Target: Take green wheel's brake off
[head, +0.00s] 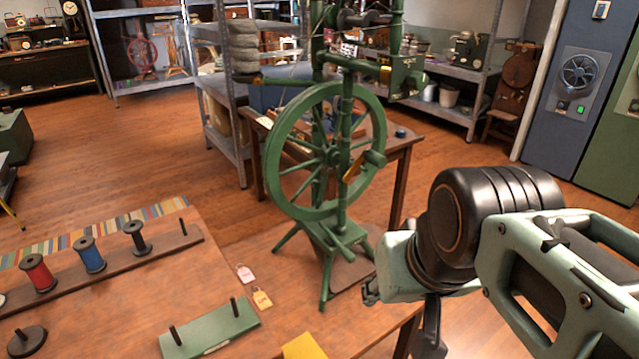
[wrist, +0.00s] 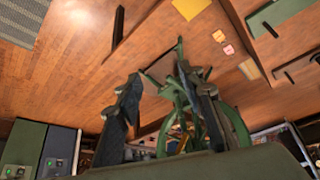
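The green spinning wheel (head: 273,170) stands upright on its legs at the right end of the wooden workbench. A short green cylinder with a brass-coloured piece (head: 354,168) sits at the right side of its rim; I cannot tell for sure whether this is the brake. My gripper (head: 400,315) is right of the wheel's legs and lower than the rim, apart from the wheel in the head view. In the wrist view, my gripper (wrist: 160,76) is open with nothing held between its fingers. The green wheel (wrist: 238,128) shows beyond them, partly hidden by the right finger.
The workbench (head: 130,270) holds a rack with red, blue and dark spools (head: 90,255), a green pegged block (head: 210,330) and small pink and yellow tags. A small table (head: 397,155) stands behind the wheel. Metal shelves and blue and green cabinets (head: 570,80) line the back.

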